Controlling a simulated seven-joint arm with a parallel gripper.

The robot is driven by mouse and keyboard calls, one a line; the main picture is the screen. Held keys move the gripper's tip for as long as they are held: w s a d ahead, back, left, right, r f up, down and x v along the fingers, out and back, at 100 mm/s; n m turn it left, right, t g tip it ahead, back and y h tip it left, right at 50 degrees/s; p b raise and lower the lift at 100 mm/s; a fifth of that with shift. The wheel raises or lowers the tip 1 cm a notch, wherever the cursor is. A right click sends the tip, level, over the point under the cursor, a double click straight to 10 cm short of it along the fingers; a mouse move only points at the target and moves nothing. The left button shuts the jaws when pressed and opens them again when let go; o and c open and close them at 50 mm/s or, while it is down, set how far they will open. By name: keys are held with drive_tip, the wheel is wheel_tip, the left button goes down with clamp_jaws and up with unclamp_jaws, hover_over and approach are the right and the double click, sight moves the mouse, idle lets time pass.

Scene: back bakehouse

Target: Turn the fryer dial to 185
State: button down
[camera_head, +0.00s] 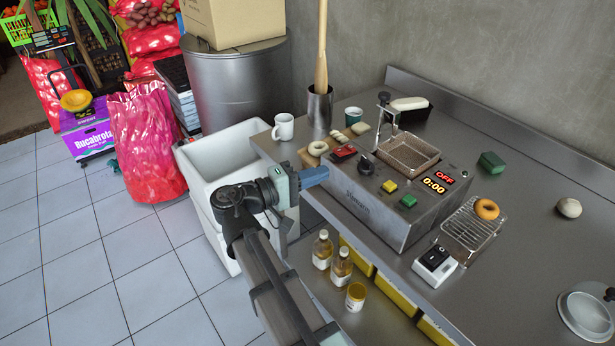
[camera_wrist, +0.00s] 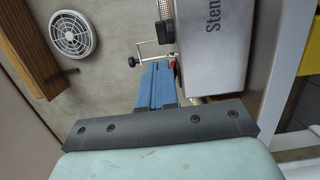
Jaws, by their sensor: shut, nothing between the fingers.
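The fryer (camera_head: 385,205) is a steel box on the steel counter, with a wire basket (camera_head: 408,155) in its well. Its black dial (camera_head: 366,166) sits on the top panel near the left end; the numbers around it are too small to read. My gripper (camera_head: 326,174) has blue fingers, shut and empty, at the left end of the fryer, short of the dial. In the wrist view the blue fingers (camera_wrist: 158,85) point up beside the fryer's steel side (camera_wrist: 210,50); the dial cannot be made out there.
A red switch (camera_head: 343,152), a yellow button (camera_head: 389,186) and a green button (camera_head: 407,201) are near the dial. A white mug (camera_head: 284,127) and a steel pot (camera_head: 319,105) with a wooden pin stand behind. A rack with a doughnut (camera_head: 487,208) is at right.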

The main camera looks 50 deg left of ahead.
sight(351, 163)
drive_tip(key=w, duration=0.3)
drive_tip(key=w+d, duration=0.1)
drive_tip(key=w, duration=0.5)
drive_tip(key=shift+w+d, duration=0.1)
drive_tip(key=shift+d, duration=0.2)
drive_tip(key=shift+w+a, duration=0.3)
drive_tip(key=shift+a, duration=0.2)
idle(1.0)
drive_tip(key=shift+w+a, duration=0.45)
drive_tip(key=shift+w, duration=0.3)
idle(0.5)
